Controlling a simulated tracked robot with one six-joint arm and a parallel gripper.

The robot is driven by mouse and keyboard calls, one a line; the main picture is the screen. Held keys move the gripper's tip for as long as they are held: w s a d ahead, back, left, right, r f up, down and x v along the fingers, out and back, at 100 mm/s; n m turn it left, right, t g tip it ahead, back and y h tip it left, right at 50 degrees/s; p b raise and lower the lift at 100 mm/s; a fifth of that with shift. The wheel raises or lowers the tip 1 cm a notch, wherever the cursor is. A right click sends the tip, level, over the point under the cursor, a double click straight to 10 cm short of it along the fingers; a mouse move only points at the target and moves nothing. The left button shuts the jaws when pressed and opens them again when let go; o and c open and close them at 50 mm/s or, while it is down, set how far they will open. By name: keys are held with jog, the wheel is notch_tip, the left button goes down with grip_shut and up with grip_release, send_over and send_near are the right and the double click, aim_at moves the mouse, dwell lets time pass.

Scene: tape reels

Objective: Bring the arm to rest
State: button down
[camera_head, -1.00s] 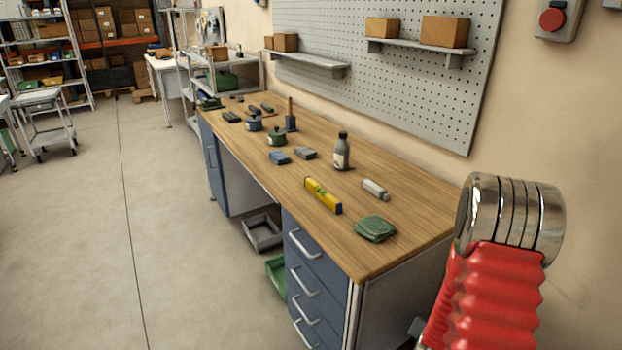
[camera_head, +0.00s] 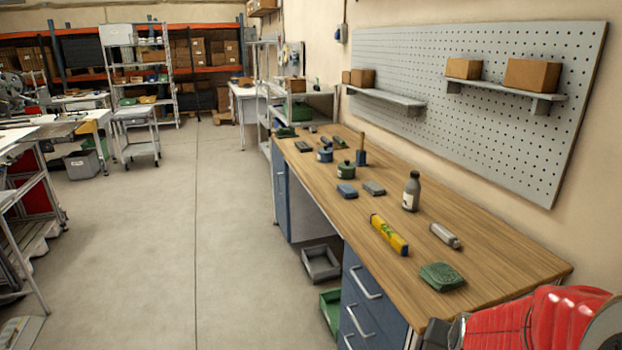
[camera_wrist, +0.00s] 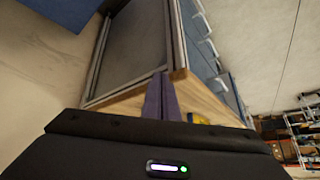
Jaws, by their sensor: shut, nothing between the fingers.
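My gripper (camera_wrist: 160,90) shows in the wrist view, with its two dark fingers together and nothing held between them. Beyond the fingers are the bench's wooden top edge and its blue drawer front. In the head view, part of my red-sleeved arm is at the lower right corner, beside the near end of the workbench (camera_head: 500,262). My gripper itself does not show in the head view.
A pegboard (camera_head: 490,125) with shelves hangs behind.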

jog(key=s+a+r+n+g+y, duration=0.1)
jog(key=s+a+r+n, duration=0.4)
jog(key=s+a+r, duration=1)
jog(key=s+y, duration=0.1)
jog(key=s, duration=0.2)
jog(key=shift+a+r+n+g, duration=0.15)
jog(key=shift+a+n+g, duration=0.15)
jog(key=shift+a+n, duration=0.1)
dwell(0.5)
